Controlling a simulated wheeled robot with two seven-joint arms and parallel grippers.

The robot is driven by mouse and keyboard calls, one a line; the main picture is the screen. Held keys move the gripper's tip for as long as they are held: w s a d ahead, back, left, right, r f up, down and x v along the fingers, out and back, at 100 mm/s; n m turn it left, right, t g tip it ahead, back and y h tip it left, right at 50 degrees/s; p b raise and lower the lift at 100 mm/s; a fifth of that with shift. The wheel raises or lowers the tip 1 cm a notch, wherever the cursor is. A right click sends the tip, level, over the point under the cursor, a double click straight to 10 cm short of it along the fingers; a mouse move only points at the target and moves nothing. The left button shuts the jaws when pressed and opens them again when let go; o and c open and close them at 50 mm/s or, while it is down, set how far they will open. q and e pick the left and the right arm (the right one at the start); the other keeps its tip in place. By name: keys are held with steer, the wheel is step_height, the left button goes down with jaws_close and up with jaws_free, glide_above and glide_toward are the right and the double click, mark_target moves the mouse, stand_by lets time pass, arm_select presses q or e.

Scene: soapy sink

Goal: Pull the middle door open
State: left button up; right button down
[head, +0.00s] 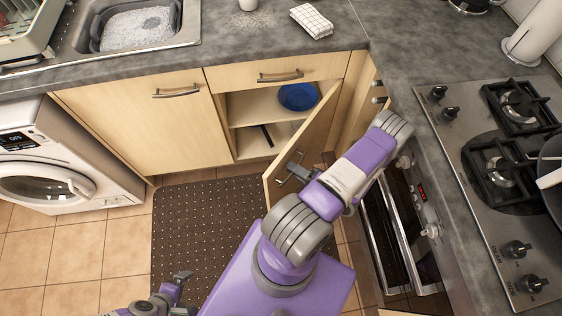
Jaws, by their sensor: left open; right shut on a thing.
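The middle door (313,137) is a light wood cabinet door below a drawer. It stands swung well out from the cabinet, with its hinge side at the right. Its bar handle (294,163) is on the outer face near the free edge. My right gripper (293,174) is shut on this handle, and my purple arm covers part of the door's right side. Inside the open cabinet (250,105) are shelves with a blue plate (297,97). My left gripper (182,275) is open and empty, low over the floor at the bottom of the view.
A left door (140,120) and a drawer (275,74) are shut. A washing machine (65,160) stands at the left. An oven with its front ajar (385,235) is close to my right arm. A dark dotted mat (195,220) covers the floor.

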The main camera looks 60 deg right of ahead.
steer(key=shift+s, duration=0.2)
steer(key=c, duration=1.1)
jaws_free()
